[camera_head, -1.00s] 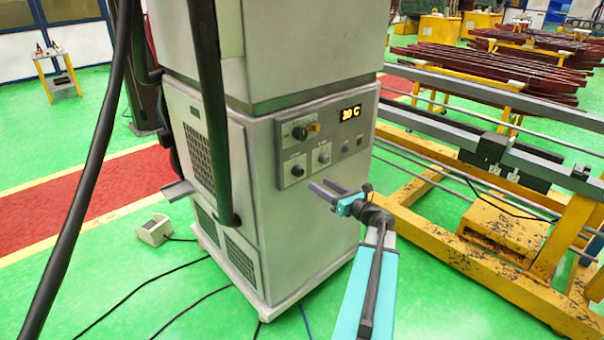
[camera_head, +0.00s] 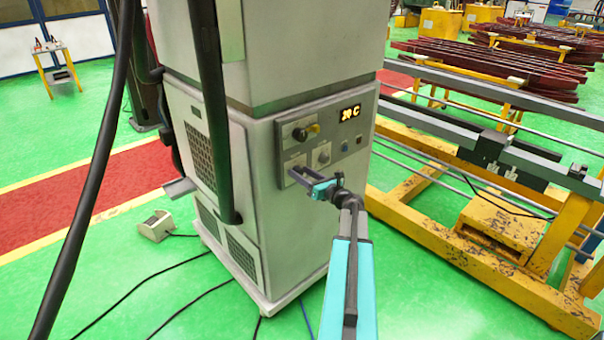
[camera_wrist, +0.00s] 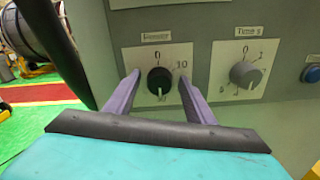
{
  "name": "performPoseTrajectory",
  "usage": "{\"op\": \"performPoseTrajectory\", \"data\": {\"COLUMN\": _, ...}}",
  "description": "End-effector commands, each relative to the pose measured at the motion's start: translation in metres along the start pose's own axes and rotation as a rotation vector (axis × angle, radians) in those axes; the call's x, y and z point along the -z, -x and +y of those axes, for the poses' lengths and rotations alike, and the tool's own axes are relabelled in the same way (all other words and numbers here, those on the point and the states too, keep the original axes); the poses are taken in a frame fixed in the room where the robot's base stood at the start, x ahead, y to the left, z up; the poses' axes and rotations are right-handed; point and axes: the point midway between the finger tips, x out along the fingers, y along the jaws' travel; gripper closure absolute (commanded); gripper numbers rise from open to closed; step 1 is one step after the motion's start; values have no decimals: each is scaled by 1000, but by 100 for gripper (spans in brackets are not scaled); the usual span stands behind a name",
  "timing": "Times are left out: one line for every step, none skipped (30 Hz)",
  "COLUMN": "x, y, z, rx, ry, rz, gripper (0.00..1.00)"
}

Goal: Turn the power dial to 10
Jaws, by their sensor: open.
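The power dial (camera_wrist: 159,80) is a dark round knob on a white plate in the wrist view. Its scale shows 0 above and 10 at the right; the lower mark is hard to read. My gripper (camera_wrist: 160,76) is open, with one purple finger on each side of the dial. I cannot tell whether the fingers touch it. In the head view, my gripper (camera_head: 293,172) is at the front panel (camera_head: 290,230) of the grey cabinet and covers the dial.
A grey dial labelled Time (camera_wrist: 245,74) is right of the power dial, with a blue button (camera_wrist: 312,74) beyond. A yellow frame (camera_head: 440,240) stands right of the cabinet.

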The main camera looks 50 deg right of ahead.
Motion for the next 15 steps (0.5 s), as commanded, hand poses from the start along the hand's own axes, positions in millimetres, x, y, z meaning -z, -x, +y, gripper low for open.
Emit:
{"op": "performPoseTrajectory", "data": {"x": 0, "y": 0, "z": 0, "rx": 0, "ry": 0, "rz": 0, "gripper": 51}}
{"op": "performPoseTrajectory", "data": {"x": 0, "y": 0, "z": 0, "rx": 0, "ry": 0, "rz": 0, "gripper": 51}}
{"op": "performPoseTrajectory", "data": {"x": 0, "y": 0, "z": 0, "rx": 0, "ry": 0, "rz": 0, "gripper": 51}}
{"op": "performPoseTrajectory", "data": {"x": 0, "y": 0, "z": 0, "rx": 0, "ry": 0, "rz": 0, "gripper": 51}}
{"op": "performPoseTrajectory", "data": {"x": 0, "y": 0, "z": 0, "rx": 0, "ry": 0, "rz": 0, "gripper": 51}}
{"op": "performPoseTrajectory", "data": {"x": 0, "y": 0, "z": 0, "rx": 0, "ry": 0, "rz": 0, "gripper": 51}}
{"op": "performPoseTrajectory", "data": {"x": 0, "y": 0, "z": 0, "rx": 0, "ry": 0, "rz": 0, "gripper": 51}}
{"op": "performPoseTrajectory", "data": {"x": 0, "y": 0, "z": 0, "rx": 0, "ry": 0, "rz": 0, "gripper": 52}}
{"op": "performPoseTrajectory", "data": {"x": 0, "y": 0, "z": 0, "rx": 0, "ry": 0, "rz": 0, "gripper": 59}}
{"op": "performPoseTrajectory", "data": {"x": 0, "y": 0, "z": 0, "rx": 0, "ry": 0, "rz": 0, "gripper": 64}}
{"op": "performPoseTrajectory", "data": {"x": 0, "y": 0, "z": 0, "rx": 0, "ry": 0, "rz": 0, "gripper": 69}}
{"op": "performPoseTrajectory", "data": {"x": 0, "y": 0, "z": 0, "rx": 0, "ry": 0, "rz": 0, "gripper": 76}}
{"op": "performPoseTrajectory", "data": {"x": 0, "y": 0, "z": 0, "rx": 0, "ry": 0, "rz": 0, "gripper": 81}}
{"op": "performPoseTrajectory", "data": {"x": 0, "y": 0, "z": 0, "rx": 0, "ry": 0, "rz": 0, "gripper": 86}}
{"op": "performPoseTrajectory", "data": {"x": 0, "y": 0, "z": 0, "rx": 0, "ry": 0, "rz": 0, "gripper": 92}}
